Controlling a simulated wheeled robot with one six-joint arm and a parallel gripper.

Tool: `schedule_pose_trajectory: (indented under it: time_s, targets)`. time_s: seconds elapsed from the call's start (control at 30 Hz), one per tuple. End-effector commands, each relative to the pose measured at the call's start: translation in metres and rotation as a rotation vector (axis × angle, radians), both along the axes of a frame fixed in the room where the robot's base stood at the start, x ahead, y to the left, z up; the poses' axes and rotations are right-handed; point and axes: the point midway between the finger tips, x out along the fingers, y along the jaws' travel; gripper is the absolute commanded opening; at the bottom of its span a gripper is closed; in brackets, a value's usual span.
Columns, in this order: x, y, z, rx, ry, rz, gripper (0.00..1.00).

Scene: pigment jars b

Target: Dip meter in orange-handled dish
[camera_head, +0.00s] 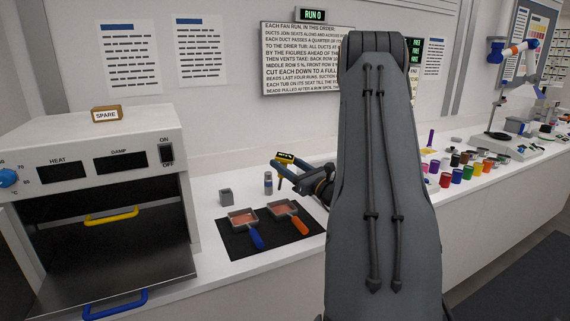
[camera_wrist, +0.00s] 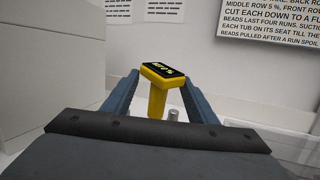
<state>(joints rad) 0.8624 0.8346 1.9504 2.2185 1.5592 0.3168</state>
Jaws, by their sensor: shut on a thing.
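The yellow meter (camera_wrist: 158,97) has a dark display on top and is held between the fingers of my gripper (camera_wrist: 158,102) in the wrist view. In the head view the meter (camera_head: 285,158) shows at the tip of my gripper (camera_head: 284,169), raised above the counter behind the dishes. The orange-handled dish (camera_head: 284,208) sits on a black mat (camera_head: 243,244) and holds pinkish material. The blue-handled dish (camera_head: 243,218) sits to its left with similar contents. The lower end of the meter is hidden in the head view.
A small grey block (camera_head: 225,197) and a small grey cylinder (camera_head: 268,183) stand behind the dishes. A drier oven (camera_head: 100,170) with its door down stands at the left. Several coloured jars (camera_head: 467,174) stand farther right. My arm hides the middle of the counter.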

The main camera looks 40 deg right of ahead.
Motion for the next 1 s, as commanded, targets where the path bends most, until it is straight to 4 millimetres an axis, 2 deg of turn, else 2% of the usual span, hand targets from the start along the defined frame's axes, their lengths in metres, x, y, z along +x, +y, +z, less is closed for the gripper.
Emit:
schedule_pose_trajectory:
  time_s: [1.0]
  targets:
    - [0.000,-0.001,-0.066,0.001,0.000,-0.003,0.30]
